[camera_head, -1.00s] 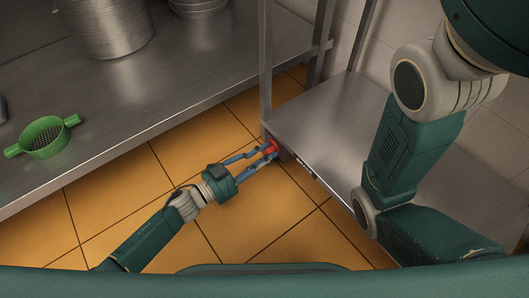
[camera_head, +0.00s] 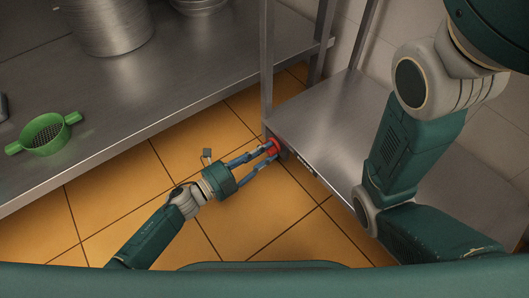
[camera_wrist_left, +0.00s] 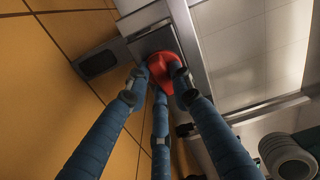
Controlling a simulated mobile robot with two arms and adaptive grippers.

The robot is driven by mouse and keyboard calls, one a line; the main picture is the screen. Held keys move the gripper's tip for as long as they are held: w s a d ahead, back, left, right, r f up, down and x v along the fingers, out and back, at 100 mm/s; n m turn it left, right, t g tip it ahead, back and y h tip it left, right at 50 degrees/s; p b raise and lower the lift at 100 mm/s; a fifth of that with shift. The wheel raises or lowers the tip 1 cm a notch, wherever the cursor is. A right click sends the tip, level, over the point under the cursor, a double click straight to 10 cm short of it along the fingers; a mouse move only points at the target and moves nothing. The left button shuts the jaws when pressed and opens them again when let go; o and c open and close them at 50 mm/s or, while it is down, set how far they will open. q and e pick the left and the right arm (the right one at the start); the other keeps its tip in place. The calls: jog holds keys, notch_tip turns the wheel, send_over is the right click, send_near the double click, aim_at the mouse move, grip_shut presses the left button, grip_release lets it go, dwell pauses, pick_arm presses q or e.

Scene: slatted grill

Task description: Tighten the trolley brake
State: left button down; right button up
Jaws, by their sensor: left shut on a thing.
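The trolley (camera_head: 335,118) is a steel table at the right in the head view, with an upright post at its near left corner. A red brake knob (camera_head: 272,145) sits at that corner. My left gripper (camera_head: 273,152) reaches it from the lower left, and its blue fingers are shut on the knob. In the left wrist view the red knob (camera_wrist_left: 163,72) lies between the fingertips, against a grey metal block. The fingers hide part of the knob. My right arm crosses over the trolley, but its gripper is outside the views.
A steel counter (camera_head: 150,110) fills the upper left. It holds a green strainer (camera_head: 47,138), a large metal pot (camera_head: 112,25) and metal bowls (camera_head: 198,5). Orange floor tiles (camera_head: 115,190) lie open around my left arm. My right arm stands over the trolley top.

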pick_arm(q)
jog(key=shift+m, duration=0.6)
jog(key=c, duration=1.5)
grip_release()
jog(key=v, duration=1.2)
jog(key=shift+a, duration=0.1)
